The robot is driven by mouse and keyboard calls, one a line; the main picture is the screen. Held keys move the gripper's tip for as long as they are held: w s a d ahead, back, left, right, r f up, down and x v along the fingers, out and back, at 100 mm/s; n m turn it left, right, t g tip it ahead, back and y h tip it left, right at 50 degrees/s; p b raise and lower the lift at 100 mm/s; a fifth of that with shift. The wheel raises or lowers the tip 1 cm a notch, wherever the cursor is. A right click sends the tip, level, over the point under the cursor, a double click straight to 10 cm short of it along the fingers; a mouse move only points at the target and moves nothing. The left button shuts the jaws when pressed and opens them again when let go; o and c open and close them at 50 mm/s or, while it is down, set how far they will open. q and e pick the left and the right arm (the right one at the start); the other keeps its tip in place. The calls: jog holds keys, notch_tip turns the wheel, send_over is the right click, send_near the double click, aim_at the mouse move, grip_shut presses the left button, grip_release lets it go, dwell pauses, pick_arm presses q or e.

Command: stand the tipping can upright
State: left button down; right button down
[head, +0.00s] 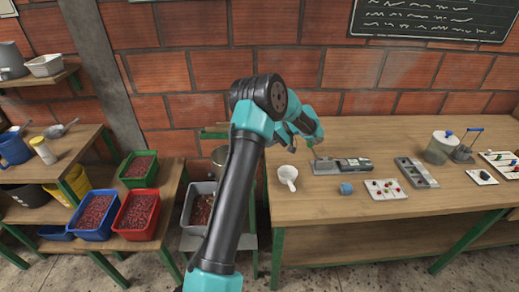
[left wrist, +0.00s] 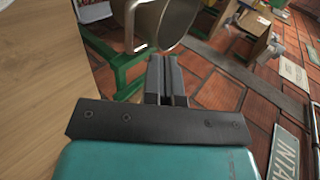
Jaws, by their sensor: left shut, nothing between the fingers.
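A grey-brown metal can (left wrist: 165,22) with a handle on its left side is at the top of the left wrist view, cut off by the edge. A metal can (head: 219,156) also shows in the head view, left of my arm and partly hidden by it, above the grey crate. My left gripper (left wrist: 167,66) is shut and empty, its fingertips just below the can in the left wrist view. I cannot tell whether they touch it. In the head view the arm's links hide the fingers. My right gripper is not in view.
A grey crate (head: 192,216) with red cherries stands beside the table (head: 330,203). A white mug (head: 288,176), blue cup (head: 346,188) and trays lie on the table. Red (head: 136,213), blue (head: 93,214) and green (head: 139,169) cherry bins stand left.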

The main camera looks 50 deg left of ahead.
pick_arm(q)
jog(key=v, duration=0.4)
jog(key=shift+w+d+f, duration=0.1)
jog(key=shift+f, duration=0.1)
